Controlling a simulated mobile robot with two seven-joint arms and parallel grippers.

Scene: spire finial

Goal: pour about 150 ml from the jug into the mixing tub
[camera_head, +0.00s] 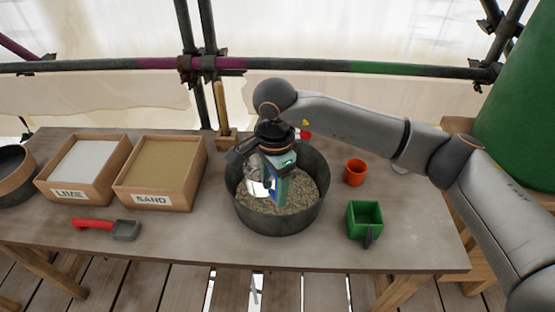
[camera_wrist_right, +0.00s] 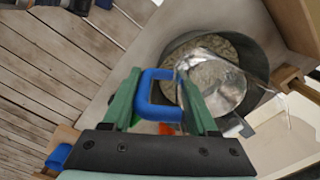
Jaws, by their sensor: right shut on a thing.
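The mixing tub (camera_head: 241,212) is a round dark grey tub in the middle of the table, with grey-brown grainy mix inside. The jug (camera_head: 256,178) is clear, with a blue handle (camera_wrist_right: 146,92). My right gripper (camera_head: 279,178) is shut on the handle and holds the jug over the tub. In the right wrist view the clear jug body (camera_wrist_right: 222,88) overlaps the tub (camera_wrist_right: 240,45). I cannot tell how far the jug is tilted or how much liquid it holds; no stream shows. My left gripper is not in view.
Boxes of lime (camera_head: 82,163) and sand (camera_head: 158,163), a red-handled scoop (camera_head: 104,227) and a dark bowl (camera_head: 12,180) stand left. An orange cup (camera_head: 355,172) and a green container (camera_head: 365,220) stand right of the tub. Scaffold pipes (camera_head: 300,66) run behind the table.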

